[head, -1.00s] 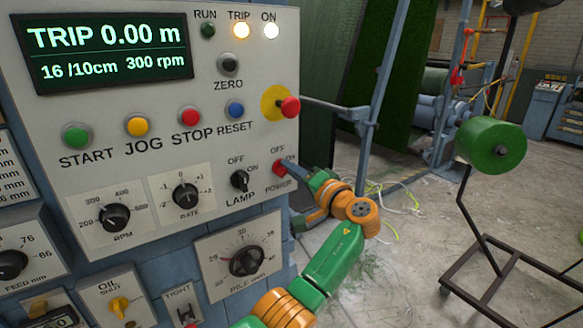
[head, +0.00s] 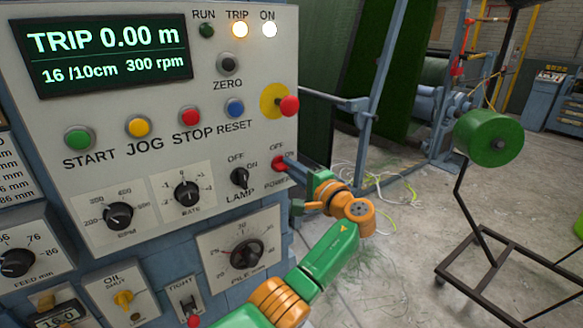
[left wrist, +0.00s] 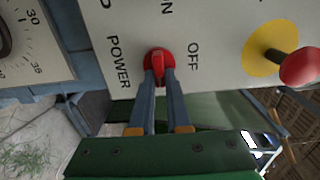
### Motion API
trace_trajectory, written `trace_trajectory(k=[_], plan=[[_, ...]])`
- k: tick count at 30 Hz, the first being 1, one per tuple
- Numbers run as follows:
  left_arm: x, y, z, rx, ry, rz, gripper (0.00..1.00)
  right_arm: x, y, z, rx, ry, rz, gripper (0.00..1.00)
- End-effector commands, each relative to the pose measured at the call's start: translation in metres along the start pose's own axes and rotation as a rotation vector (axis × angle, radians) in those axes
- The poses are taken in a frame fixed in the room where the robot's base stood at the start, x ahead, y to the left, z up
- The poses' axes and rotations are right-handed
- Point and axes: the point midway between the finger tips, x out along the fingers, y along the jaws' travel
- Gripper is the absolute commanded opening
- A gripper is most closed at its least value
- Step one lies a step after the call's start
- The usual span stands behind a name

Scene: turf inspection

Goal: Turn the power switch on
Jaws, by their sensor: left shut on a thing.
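The red power switch (head: 279,163) is a small rotary knob at the lower right of the grey control panel (head: 215,110). Its OFF label is above it and POWER below. My left gripper (head: 286,163) reaches it from the right and is shut on the knob. In the left wrist view the two grey fingers (left wrist: 164,80) sit on either side of the red knob's ridge (left wrist: 158,63). The fingers hide the ON mark there, and I cannot tell exactly where the knob points. My right gripper is not in view.
A red mushroom button (head: 289,105) on a yellow disc (head: 270,100) sits just above the switch. The black lamp knob (head: 239,179) is close on its left. The TRIP lamp (head: 240,29) and the ON lamp (head: 269,29) are lit; the display (head: 105,53) reads TRIP.

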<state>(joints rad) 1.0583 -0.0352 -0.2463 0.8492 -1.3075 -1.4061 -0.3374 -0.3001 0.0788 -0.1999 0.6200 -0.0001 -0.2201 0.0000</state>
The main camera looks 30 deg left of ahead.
Motion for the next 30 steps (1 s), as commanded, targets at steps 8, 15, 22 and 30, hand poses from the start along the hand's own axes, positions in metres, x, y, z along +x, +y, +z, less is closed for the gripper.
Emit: trace_trajectory(k=[8, 15, 22, 30], plan=[[0.000, -0.003, 0.000, 0.001, 0.002, -0.007, 0.00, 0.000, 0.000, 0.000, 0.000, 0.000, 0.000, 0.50], [0.000, -0.002, 0.000, 0.001, 0.001, -0.005, 0.45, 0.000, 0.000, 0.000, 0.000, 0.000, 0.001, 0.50], [-0.001, 0.000, 0.000, 0.001, 0.001, -0.002, 0.45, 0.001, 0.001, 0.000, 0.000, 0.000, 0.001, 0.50], [-0.050, 0.006, -0.001, -0.003, 0.005, -0.002, 0.45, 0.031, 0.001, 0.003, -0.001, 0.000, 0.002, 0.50]])
